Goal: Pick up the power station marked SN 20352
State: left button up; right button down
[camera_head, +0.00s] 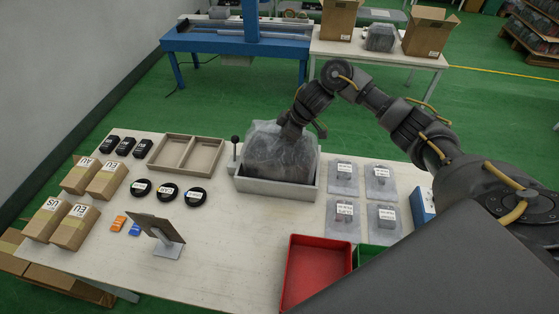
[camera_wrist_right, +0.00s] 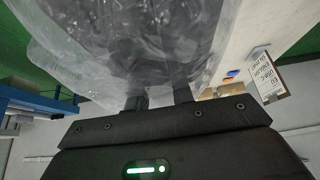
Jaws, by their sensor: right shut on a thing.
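A dark power station in a clear plastic bag (camera_head: 275,158) sits in a grey open-topped tray (camera_head: 275,187) on the table. No SN marking can be read on it. My right gripper (camera_head: 291,132) comes down onto the top of the bag and is shut on it. In the right wrist view the two fingers (camera_wrist_right: 160,98) reach into the clear bag (camera_wrist_right: 130,45), and their tips are partly hidden by the plastic. My left gripper is not in view.
Several bagged, labelled items (camera_head: 343,178) lie right of the tray. A red bin (camera_head: 316,268) and a green bin (camera_head: 372,255) are at the front. Left are boxes (camera_head: 80,175), black coils (camera_head: 167,191), an empty divided tray (camera_head: 187,155) and a tablet stand (camera_head: 160,231). Another bagged unit (camera_head: 381,38) stands behind.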

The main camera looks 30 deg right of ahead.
dwell(0.3)
jog(key=shift+w+r, duration=0.15)
jog(key=shift+r, duration=0.15)
jog(key=shift+f, duration=0.1)
jog(key=shift+w+b, duration=0.1)
jog(key=shift+b, duration=0.2)
notch_tip(320, 180, up, 10)
jog(key=shift+r, duration=0.25)
